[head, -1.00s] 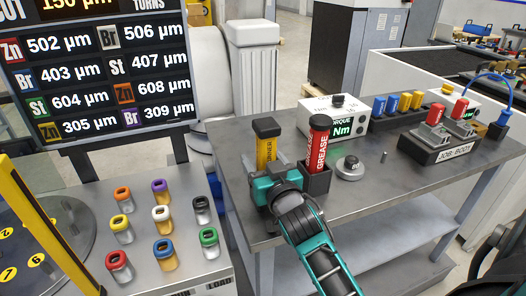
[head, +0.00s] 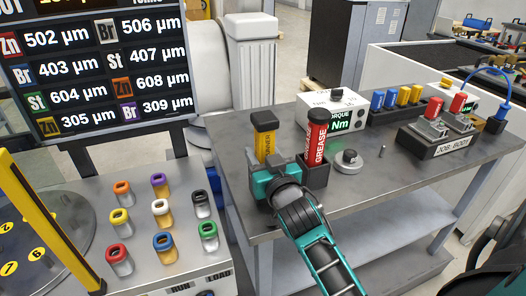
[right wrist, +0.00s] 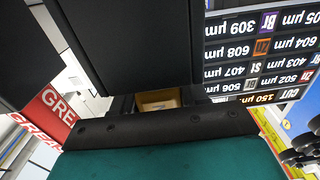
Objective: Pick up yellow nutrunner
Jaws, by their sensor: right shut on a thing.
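The yellow nutrunner (head: 266,146) stands upright with a black cap at the near left part of the grey bench in the head view, left of the red grease tube (head: 316,140). My right gripper (head: 264,168) is shut on the nutrunner low on its body, with a dark finger showing at its left side. The gripper hides the nutrunner's lower end, so I cannot tell whether it is clear of its holder. In the right wrist view, large dark shapes fill the upper left and the grease label (right wrist: 50,105) shows beside them. My left gripper is not in view.
The grease tube stands in a black holder (head: 315,177) close to my right gripper. A torque box (head: 338,112), a round metal part (head: 348,161) and a job body block (head: 440,142) are farther right. Several colour-capped jars (head: 162,243) stand on the left table.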

